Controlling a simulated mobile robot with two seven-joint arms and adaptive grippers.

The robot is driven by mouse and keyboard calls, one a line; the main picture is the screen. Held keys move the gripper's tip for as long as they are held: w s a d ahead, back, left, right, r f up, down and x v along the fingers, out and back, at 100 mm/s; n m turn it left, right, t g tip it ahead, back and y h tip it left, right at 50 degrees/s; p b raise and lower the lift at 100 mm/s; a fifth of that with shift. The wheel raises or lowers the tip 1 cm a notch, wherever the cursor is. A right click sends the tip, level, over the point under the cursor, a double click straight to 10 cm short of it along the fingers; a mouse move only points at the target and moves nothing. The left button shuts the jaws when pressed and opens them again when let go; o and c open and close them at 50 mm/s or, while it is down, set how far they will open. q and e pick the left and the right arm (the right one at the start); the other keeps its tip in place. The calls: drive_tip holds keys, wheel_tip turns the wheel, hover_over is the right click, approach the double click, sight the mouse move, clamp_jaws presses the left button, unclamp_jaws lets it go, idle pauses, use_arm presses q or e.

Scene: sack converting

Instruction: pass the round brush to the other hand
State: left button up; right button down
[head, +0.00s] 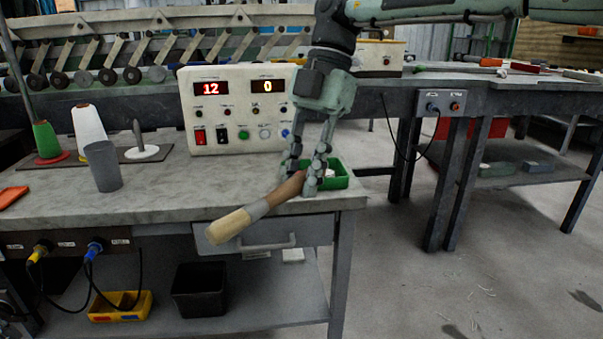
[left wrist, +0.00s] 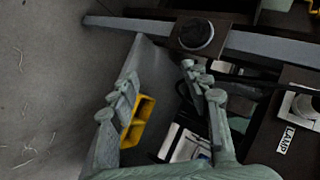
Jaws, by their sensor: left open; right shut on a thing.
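The round brush (head: 233,224) is in the head view, tilted, with a pale tan thick end at the lower left, a grey band and a brown end. My right gripper (head: 305,178) comes down from above and is shut on the brown end. The brush's pale end reaches out past the bench's front edge, in front of the drawer. My left gripper (left wrist: 160,86) shows only in the left wrist view, its fingers apart with nothing between them. The brush does not show in that view.
A green tray (head: 340,175) sits close behind my right gripper. The control box (head: 238,140), grey cup (head: 103,166) and thread cones stand on the bench (head: 160,208). Below are a black bin (head: 198,290) and a yellow bin (head: 120,306). Floor at right is clear.

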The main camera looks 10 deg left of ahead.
use_arm(q)
drive_tip(key=s+d+f+n+g+h, duration=0.15)
drive_tip(key=d+f, duration=0.25)
drive_tip(key=d, duration=0.4)
drive_tip(key=s+d+f+h, duration=0.2)
drive_tip(key=d+f, duration=0.3)
drive_tip(key=d, duration=0.4)
drive_tip(key=s+d+f+n+g+h, duration=0.15)
drive_tip(key=d+f, duration=0.25)
drive_tip(key=d, duration=0.4)
drive_tip(key=s+d+h, duration=0.1)
drive_tip(key=s+d, duration=0.1)
drive_tip(key=d, duration=0.7)
drive_tip(key=s+d+r, duration=0.1)
drive_tip(key=s+d, duration=0.2)
drive_tip(key=d, duration=0.5)
drive_tip(key=shift+s+d+r+g+h, duration=0.15)
drive_tip(key=shift+d+g+h, duration=0.15)
drive_tip(key=shift+d+h, duration=0.1)
